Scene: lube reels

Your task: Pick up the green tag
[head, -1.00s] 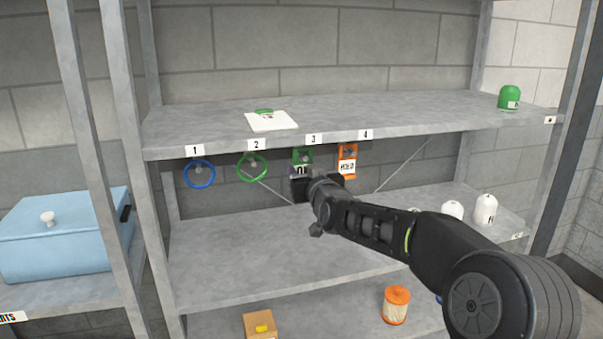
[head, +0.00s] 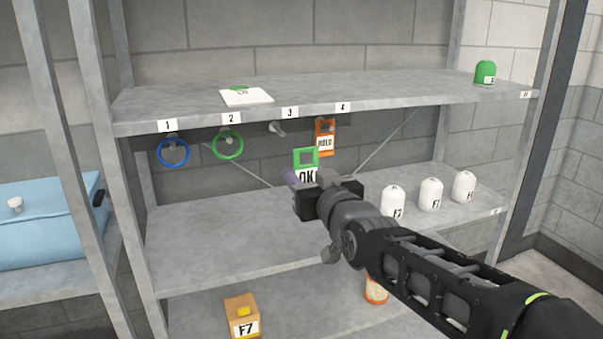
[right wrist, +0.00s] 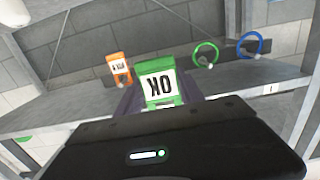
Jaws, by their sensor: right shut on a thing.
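The green tag (head: 306,158) has a square loop at its top and a white "OK" label. My right gripper (head: 306,183) is shut on its lower part and holds it upright, off the hooks, in front of the shelf. In the right wrist view the green tag (right wrist: 158,88) stands between the finger pads with its label facing the camera. Hook 3 (head: 277,128) under the upper shelf is bare. My left gripper is not in view.
A blue ring (head: 161,151), a green ring (head: 241,147) and an orange "HOLD" tag (head: 325,141) hang from neighbouring hooks. White caps (head: 430,193) stand on the middle shelf (head: 200,255), whose left part is clear.

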